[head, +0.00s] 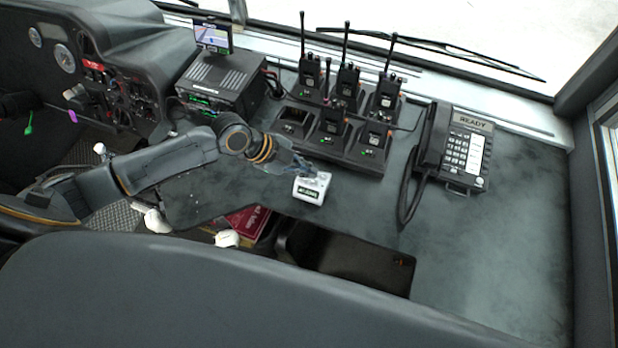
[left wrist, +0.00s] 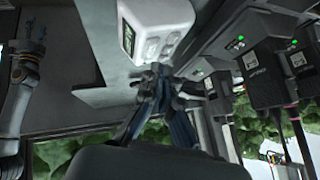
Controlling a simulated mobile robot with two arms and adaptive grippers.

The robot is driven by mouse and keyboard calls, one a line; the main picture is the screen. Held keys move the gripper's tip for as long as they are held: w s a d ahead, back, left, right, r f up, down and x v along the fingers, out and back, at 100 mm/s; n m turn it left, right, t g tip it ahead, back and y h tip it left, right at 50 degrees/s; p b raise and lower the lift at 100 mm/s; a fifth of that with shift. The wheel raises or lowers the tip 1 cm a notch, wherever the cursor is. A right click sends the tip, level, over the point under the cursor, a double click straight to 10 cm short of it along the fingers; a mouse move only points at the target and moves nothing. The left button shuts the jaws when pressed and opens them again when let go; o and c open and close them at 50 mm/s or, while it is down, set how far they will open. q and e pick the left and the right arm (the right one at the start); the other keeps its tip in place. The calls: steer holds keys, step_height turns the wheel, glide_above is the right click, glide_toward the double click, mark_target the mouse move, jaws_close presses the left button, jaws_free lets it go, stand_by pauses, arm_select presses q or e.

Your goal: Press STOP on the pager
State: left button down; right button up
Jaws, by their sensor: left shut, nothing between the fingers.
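The pager is a small white box (head: 310,191) with a dark display on its front face, on the dashboard's front edge. The display text is too small to read surely. My left gripper (head: 303,170) comes in from the left, shut and empty, with its fingertips at the pager's top. In the left wrist view the pager (left wrist: 160,14) shows its display and several grey buttons at the upper middle. The shut fingers (left wrist: 155,78) lie just below the buttons there; I cannot tell whether they touch. My right gripper (left wrist: 27,42) shows small at the far left; its finger state is unclear.
A dark charging rack (head: 338,150) with several upright radios stands behind the pager. A desk phone (head: 455,150) with a coiled cord is to the right. A radio unit (head: 222,80) with a small screen stands back left. The dashboard right of the phone is clear.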

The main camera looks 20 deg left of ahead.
arm_select(q)
steer(key=shift+f, duration=0.1)
steer(key=shift+s+f+b, duration=0.1)
steer(key=shift+f+b, duration=0.2)
steer(key=shift+b, duration=0.05)
steer(key=shift+f, duration=0.4)
stand_by(0.4)
steer(key=shift+r, duration=0.8)
steer(key=shift+p, duration=0.3)
steer(key=shift+w+r+p, duration=0.2)
steer(key=shift+r+p, duration=0.35)
steer(key=shift+r, duration=0.3)
steer(key=shift+w+r+p, duration=0.15)
steer(key=shift+r+p, duration=0.45)
steer(key=shift+r, duration=0.2)
steer(key=shift+w+r+p, duration=0.2)
steer(key=shift+r+p, duration=0.35)
steer(key=shift+r, duration=0.3)
